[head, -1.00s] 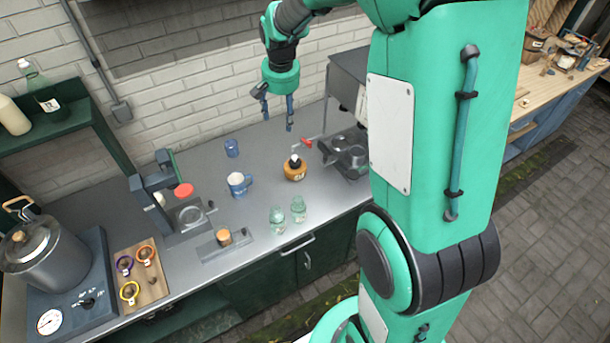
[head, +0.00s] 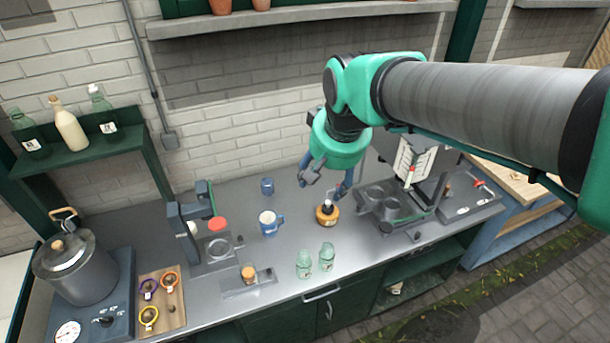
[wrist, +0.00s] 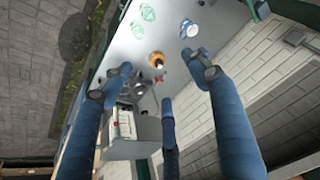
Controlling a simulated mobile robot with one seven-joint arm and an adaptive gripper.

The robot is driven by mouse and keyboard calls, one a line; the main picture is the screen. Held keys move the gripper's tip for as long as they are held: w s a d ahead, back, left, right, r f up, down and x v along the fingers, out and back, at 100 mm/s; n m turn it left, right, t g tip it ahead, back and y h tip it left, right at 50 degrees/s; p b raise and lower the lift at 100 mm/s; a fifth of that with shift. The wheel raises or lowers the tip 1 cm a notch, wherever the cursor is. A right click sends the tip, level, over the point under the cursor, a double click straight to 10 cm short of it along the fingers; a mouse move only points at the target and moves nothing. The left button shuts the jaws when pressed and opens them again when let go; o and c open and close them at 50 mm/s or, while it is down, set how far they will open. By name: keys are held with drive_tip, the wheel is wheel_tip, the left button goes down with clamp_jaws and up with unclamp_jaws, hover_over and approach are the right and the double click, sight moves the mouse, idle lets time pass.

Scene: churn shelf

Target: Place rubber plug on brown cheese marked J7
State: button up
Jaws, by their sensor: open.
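My gripper (head: 324,188) is open and empty, above the back of the grey counter, with its fingers pointing down. In the head view it is just above a squat amber-brown round item (head: 327,215) with a dark and white top; this also shows beyond my fingers in the wrist view (wrist: 156,61). A small orange-brown cylinder (head: 248,273) stands on a flat grey plate (head: 265,283) near the front edge. I cannot tell for sure which is the brown cheese or the rubber plug. No J7 mark is readable.
A blue-and-white mug (head: 267,224), a blue cup (head: 267,187) and two green glass jars (head: 304,264) stand nearby. A press-like stand (head: 190,240) is left; a grey metal device (head: 388,205) is right. A large pot (head: 75,268) is far left.

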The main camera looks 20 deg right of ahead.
drive_tip(key=s+a+n+t, duration=0.1)
drive_tip(key=s+a+n, duration=0.1)
drive_tip(key=s, duration=1.1)
drive_tip(key=shift+s+a, duration=0.4)
drive_tip(key=shift+a, duration=0.15)
drive_tip(key=shift+f, duration=0.15)
wheel_tip(320, 180, down, 15)
drive_tip(key=b, duration=1.5)
drive_tip(key=shift+r, duration=0.2)
